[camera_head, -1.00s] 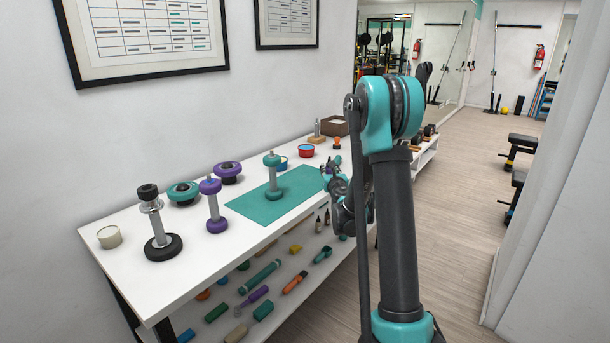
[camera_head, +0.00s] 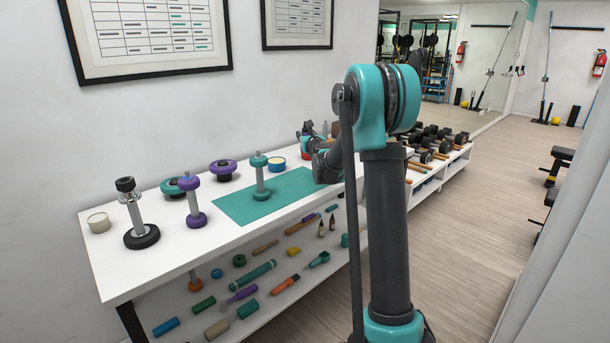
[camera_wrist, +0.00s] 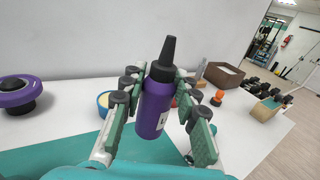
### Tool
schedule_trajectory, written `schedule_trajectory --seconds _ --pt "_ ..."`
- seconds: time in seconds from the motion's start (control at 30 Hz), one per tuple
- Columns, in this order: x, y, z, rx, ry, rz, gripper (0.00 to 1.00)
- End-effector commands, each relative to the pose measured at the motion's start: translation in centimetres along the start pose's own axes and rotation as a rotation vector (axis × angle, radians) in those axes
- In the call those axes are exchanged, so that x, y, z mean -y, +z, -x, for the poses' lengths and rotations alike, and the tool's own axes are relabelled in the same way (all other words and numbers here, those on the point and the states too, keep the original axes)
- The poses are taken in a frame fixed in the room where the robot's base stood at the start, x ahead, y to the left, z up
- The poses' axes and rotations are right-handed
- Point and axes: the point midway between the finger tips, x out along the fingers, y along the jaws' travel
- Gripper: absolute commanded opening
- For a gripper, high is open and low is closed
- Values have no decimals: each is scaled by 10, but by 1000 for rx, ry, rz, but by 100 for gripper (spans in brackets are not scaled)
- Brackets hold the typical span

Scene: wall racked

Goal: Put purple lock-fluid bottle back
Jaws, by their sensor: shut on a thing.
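The purple lock-fluid bottle (camera_wrist: 155,105) has a black pointed cap and a pale label low on its side. In the wrist view it stands nearly upright between the fingers of my gripper (camera_wrist: 158,82), which is shut on it. The white table top shows behind it; I cannot tell whether its base touches anything. In the head view my gripper (camera_head: 308,130) is over the far part of the white table (camera_head: 115,265), and the bottle is not clearly visible there. The teal mat (camera_head: 232,207) lies on the table, nearer than my gripper.
A teal dumbbell (camera_head: 260,180), a purple dumbbell (camera_head: 193,203) and a chrome one (camera_head: 135,215) stand upright on the table. A blue tin (camera_head: 277,164) is beyond the mat. A brown box (camera_wrist: 223,74) is at the far end. Small bottles (camera_head: 321,228) stand on the lower shelf.

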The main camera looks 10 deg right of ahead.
Motion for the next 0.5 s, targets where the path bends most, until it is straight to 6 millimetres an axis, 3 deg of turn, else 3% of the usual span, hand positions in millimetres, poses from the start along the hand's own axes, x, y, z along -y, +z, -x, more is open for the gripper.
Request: schedule_trajectory --seconds 0.3,0.5 --pt "0 -80 0 0 0 0 0" --pt "0 -112 0 0 0 0 0"
